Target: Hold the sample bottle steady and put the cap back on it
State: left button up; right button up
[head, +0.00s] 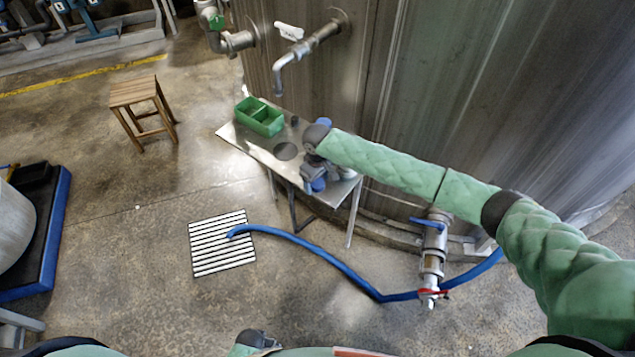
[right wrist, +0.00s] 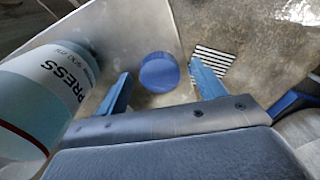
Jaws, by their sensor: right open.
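My right gripper (head: 319,158) is over the right part of the small metal table, and its arm reaches in from the right. In the right wrist view, its two blue fingers stand apart. A round blue cap (right wrist: 160,72) shows in the gap between the fingertips, with nothing clearly touching it. The sample bottle (right wrist: 42,90), white and pale teal with dark "PRESS" lettering and a red line, stands left of the fingers. Its far end is partly dark and hard to make out. In the head view my gripper hides most of this spot.
The metal table (head: 238,138) holds a green divided bin (head: 259,117) and has a round dark hole. A tap (head: 300,52) juts from the big steel tank above it. A blue hose (head: 335,262) runs from a valve to a floor grate (head: 221,257). A wooden stool (head: 140,95) stands left.

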aim_at(318, 184)
jog(key=c, duration=1.1)
jog(key=shift+o, duration=0.2)
jog(key=shift+r, duration=0.1)
jog(key=shift+r, duration=0.25)
notch_tip(318, 184, up, 3)
jog(key=shift+s+r+b, duration=0.15)
jog(key=shift+r+b, duration=0.05)
jog(key=shift+b, duration=0.9)
pick_arm(q)
jog(key=w+d+r+b, duration=0.1)
jog(key=r, duration=0.6)
jog(key=w+d+r+b, duration=0.1)
jog(key=w+d+r, duration=0.1)
jog(key=r, duration=0.6)
jog(key=shift+w+b, duration=0.15)
jog(key=shift+b, duration=0.15)
pick_arm(e)
jog(key=s+d+r, duration=0.3)
jog(key=s+r, duration=0.4)
jog(key=s, duration=0.3)
jog(key=shift+s+d, duration=0.35)
jog(key=shift+d, duration=0.05)
